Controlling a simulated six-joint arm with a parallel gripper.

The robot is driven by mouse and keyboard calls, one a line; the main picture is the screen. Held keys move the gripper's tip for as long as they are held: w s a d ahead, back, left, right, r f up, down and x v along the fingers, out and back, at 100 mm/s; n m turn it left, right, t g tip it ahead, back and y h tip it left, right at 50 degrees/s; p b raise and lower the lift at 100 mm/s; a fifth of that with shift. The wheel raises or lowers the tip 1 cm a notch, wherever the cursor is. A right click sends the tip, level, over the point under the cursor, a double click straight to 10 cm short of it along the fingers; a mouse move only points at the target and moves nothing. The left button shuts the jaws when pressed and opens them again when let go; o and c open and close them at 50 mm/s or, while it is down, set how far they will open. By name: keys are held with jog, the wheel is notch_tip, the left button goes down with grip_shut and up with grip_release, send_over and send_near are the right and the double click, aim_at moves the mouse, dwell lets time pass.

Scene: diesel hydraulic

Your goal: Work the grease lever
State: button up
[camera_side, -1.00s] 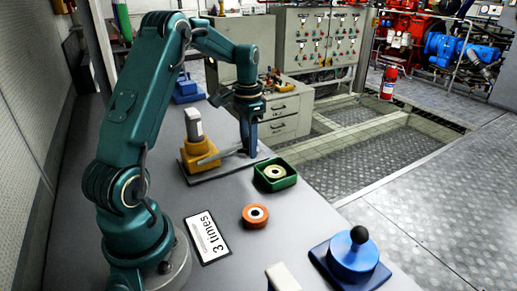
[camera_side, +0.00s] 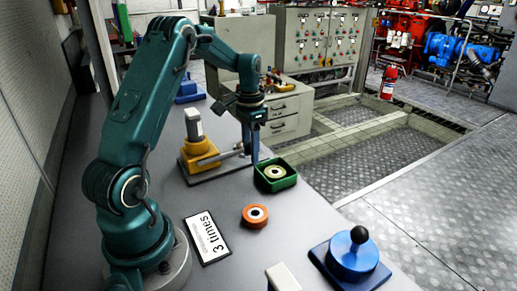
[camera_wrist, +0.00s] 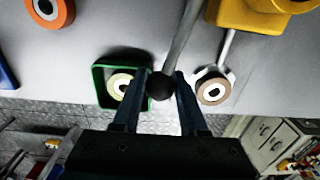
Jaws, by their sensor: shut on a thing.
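The grease pump has a yellow body (camera_side: 199,152) with a grey upright cylinder (camera_side: 193,124) on a grey base plate. Its grey lever (camera_side: 231,156) reaches out to the right, towards my gripper (camera_side: 254,157). In the wrist view the lever (camera_wrist: 183,38) comes down from the top and ends in a black ball knob (camera_wrist: 160,86). The knob sits between the two fingers of my gripper (camera_wrist: 161,92), which are shut on it. The yellow body shows at the top right of the wrist view (camera_wrist: 262,14). A sign reading "3 times" (camera_side: 208,238) lies on the bench.
A green tray (camera_side: 259,184) holding a pale ring stands close to my gripper. An orange ring (camera_side: 255,215) and a blue base with a black ball (camera_side: 351,256) are nearer the front. A ringed white part (camera_wrist: 212,88) shows right of the fingers. Bench (camera_side: 299,221) is clear between them.

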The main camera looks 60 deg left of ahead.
jog(key=shift+s+r, duration=0.1)
jog(key=shift+r, duration=0.05)
jog(key=shift+s+r, duration=0.25)
jog(key=shift+r, duration=0.8)
jog(key=shift+s+r, duration=0.4)
jog(key=shift+r, duration=0.45)
jog(key=shift+r, duration=0.2)
jog(key=shift+s+a+r, duration=0.1)
jog(key=shift+s+r, duration=0.6)
jog(key=shift+r, duration=0.05)
